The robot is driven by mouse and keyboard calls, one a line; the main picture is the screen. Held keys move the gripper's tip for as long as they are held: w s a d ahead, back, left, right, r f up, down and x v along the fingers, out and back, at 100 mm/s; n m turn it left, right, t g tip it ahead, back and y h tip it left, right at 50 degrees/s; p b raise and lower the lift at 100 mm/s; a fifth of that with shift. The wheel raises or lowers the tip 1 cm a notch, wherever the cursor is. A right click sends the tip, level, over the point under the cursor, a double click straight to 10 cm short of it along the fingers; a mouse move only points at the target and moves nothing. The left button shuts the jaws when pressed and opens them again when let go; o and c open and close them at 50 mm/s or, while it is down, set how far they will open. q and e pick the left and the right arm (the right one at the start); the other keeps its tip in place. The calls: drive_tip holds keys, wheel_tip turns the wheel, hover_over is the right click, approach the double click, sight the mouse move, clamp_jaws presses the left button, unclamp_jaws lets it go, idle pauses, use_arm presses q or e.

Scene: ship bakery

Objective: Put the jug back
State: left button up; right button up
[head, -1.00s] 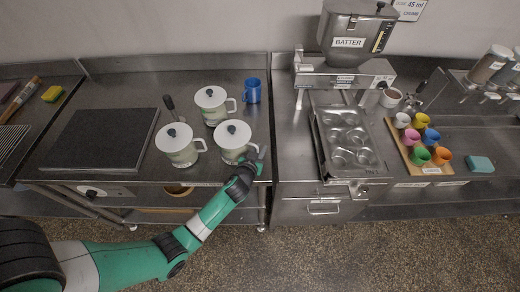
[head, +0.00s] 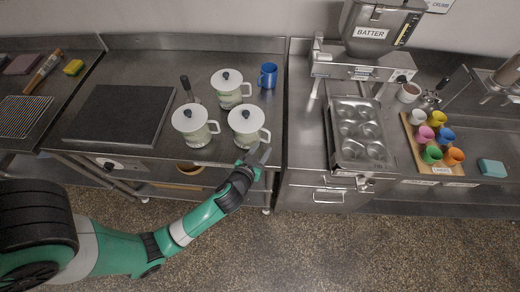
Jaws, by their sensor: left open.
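Three white lidded jugs with black lid knobs stand upright on the steel counter in the head view: a back jug (head: 230,90), a left jug (head: 193,128) and a front right jug (head: 248,128). Each has a handle on its right side. My left gripper (head: 260,153) is open and empty at the counter's front edge. It is just in front of the front right jug, below its handle in the picture, with a small gap between them. My right gripper is out of view.
A dark slab (head: 120,113) lies left of the jugs, with a dark-handled tool (head: 187,88) beside it. A blue mug (head: 268,75) stands behind. Right are a muffin tin (head: 360,132), a batter dispenser (head: 378,25) and coloured cups on a wooden board (head: 422,160).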

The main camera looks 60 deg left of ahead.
use_arm(q)
drive_tip(key=shift+s+d+r, duration=0.25)
drive_tip(key=shift+s+d, duration=0.1)
drive_tip(key=shift+s, duration=0.1)
drive_tip(key=w+d+r+t+h, duration=0.15)
drive_tip(key=w+r, duration=0.25)
drive_tip(key=r, duration=0.6)
drive_tip(key=w+d+r+m+t, duration=0.1)
drive_tip(key=w+d+r+t, duration=0.3)
drive_tip(key=r, duration=0.5)
drive_tip(key=w+d+r+t, duration=0.15)
drive_tip(key=w+r, duration=0.35)
drive_tip(key=r, duration=0.5)
drive_tip(key=s+d+r+m+t+h, duration=0.2)
drive_tip(key=s+d+r+t+h, duration=0.1)
drive_tip(key=r, duration=0.7)
drive_tip(key=s+d+r+m+t+h, duration=0.2)
drive_tip(key=s+d+r+t, duration=0.1)
drive_tip(key=r, duration=0.8)
drive_tip(key=s+d+r+m+t+h, duration=0.3)
drive_tip(key=s+d+r+t, duration=0.1)
drive_tip(key=r, duration=0.7)
drive_tip(key=shift+s+d+h, duration=0.3)
drive_tip(key=shift+s+h, duration=0.05)
drive_tip(key=shift+s, duration=0.25)
